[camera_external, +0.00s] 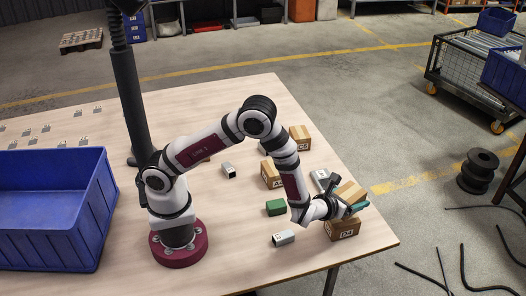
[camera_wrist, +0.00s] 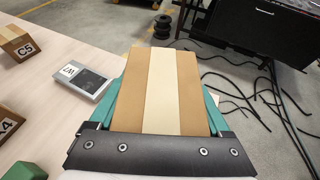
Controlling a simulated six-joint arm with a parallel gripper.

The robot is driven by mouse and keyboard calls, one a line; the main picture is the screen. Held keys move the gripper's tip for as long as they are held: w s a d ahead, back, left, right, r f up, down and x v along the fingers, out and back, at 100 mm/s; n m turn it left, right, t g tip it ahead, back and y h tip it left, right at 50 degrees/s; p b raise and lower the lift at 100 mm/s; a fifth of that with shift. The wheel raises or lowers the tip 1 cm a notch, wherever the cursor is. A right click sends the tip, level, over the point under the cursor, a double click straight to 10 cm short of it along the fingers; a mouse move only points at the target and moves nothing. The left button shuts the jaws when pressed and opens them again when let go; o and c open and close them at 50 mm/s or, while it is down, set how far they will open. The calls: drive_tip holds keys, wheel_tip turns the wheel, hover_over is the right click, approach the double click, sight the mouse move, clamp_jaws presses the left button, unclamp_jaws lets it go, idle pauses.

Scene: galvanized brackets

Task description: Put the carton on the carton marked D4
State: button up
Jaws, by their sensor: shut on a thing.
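My gripper (camera_external: 352,209) is shut on a brown carton (camera_external: 350,192) with a pale tape strip. In the wrist view the held carton (camera_wrist: 151,90) fills the middle, between the teal fingers. The carton marked D4 (camera_external: 343,230) stands near the table's right corner. The held carton is directly above the D4 carton in the outside view; whether they touch I cannot tell. In the wrist view the D4 carton is hidden behind the held one.
A carton marked C5 (camera_external: 300,138), one marked A4 (camera_external: 272,175), a green block (camera_external: 276,208) and grey metal parts (camera_external: 284,237) stand nearby. A grey box marked W7 (camera_wrist: 83,82) lies left of the held carton. A blue bin (camera_external: 60,205) is at far left.

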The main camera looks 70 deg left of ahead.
wheel_tip(320, 180, down, 4)
drive_tip(key=shift+w+a+f, duration=0.1)
drive_tip(key=shift+f, duration=0.15)
drive_tip(key=o, duration=1.4)
